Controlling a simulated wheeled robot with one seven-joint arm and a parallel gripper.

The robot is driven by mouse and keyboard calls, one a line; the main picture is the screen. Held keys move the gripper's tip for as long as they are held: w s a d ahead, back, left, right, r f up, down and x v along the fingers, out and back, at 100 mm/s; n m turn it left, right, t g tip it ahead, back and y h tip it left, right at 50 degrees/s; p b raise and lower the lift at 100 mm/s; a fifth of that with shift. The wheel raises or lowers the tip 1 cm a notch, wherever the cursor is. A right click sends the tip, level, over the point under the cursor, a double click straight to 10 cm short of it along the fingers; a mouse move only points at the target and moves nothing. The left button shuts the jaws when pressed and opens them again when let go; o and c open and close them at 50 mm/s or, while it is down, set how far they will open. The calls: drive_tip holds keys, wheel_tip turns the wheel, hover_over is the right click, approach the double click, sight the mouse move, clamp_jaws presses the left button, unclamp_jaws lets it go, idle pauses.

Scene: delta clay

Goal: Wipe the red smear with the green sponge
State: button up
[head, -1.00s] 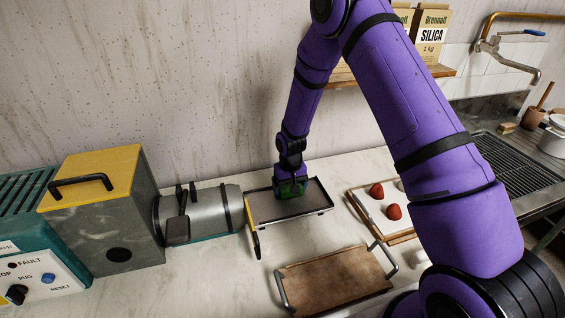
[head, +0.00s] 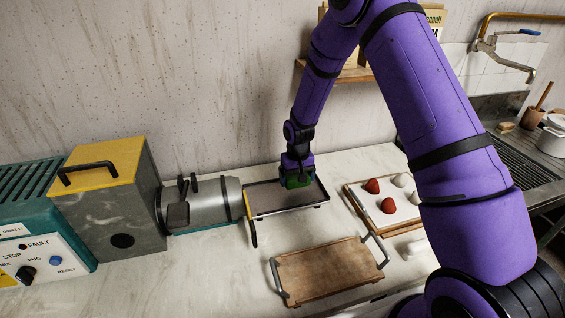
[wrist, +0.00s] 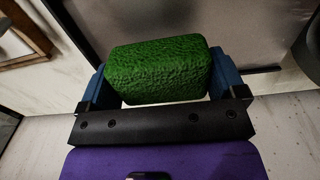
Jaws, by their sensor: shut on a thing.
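The green sponge (head: 297,180) is held between the two blue fingers of my gripper (wrist: 160,80). The wrist view shows it as a rough green block (wrist: 158,70) filling the gap, with a finger pressed against each end. In the head view my gripper points down over the shallow grey tray (head: 270,211), near its back edge. I cannot tell whether the sponge touches the tray floor. No red smear can be made out in either view; my gripper and the sponge cover part of the tray.
A steel barrel (head: 215,203) on a grey machine (head: 115,215) stands left of the tray. A brown board with handles (head: 330,270) lies in front. A wooden-framed tray (head: 405,222) with red and white lumps is at right. The wall is close behind.

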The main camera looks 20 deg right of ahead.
drive_tip(key=shift+r, duration=2.55)
